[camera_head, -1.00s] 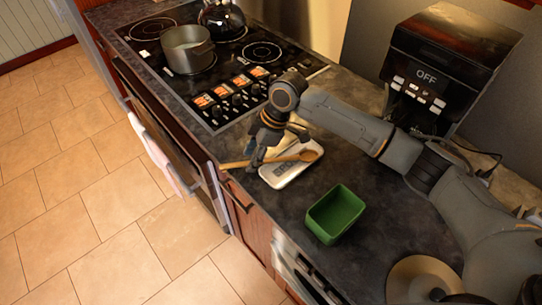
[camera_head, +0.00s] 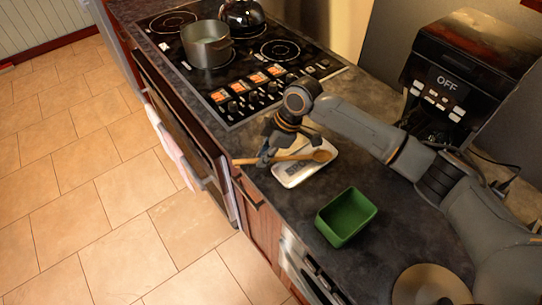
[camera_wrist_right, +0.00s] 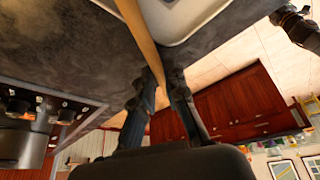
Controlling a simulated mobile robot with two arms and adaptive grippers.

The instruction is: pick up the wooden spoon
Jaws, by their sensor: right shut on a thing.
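The wooden spoon (camera_head: 304,156) lies across the white spoon rest (camera_head: 289,175) near the counter's front edge in the head view. Its bowl is at the right and its handle end points left past the edge. My right gripper (camera_head: 266,160) is at the handle, left of the rest. In the right wrist view the handle (camera_wrist_right: 144,38) runs down between the two fingers (camera_wrist_right: 161,78), which are shut on it. Whether the spoon still touches the rest is unclear. My left gripper is not seen in the head view.
A green container (camera_head: 346,216) stands on the dark counter to the right. A stove with a grey pot (camera_head: 207,45) and a dark kettle (camera_head: 243,14) is at the back left. A black coffee machine (camera_head: 452,85) stands at the back right. A lid-like disc (camera_head: 430,287) is at the bottom right.

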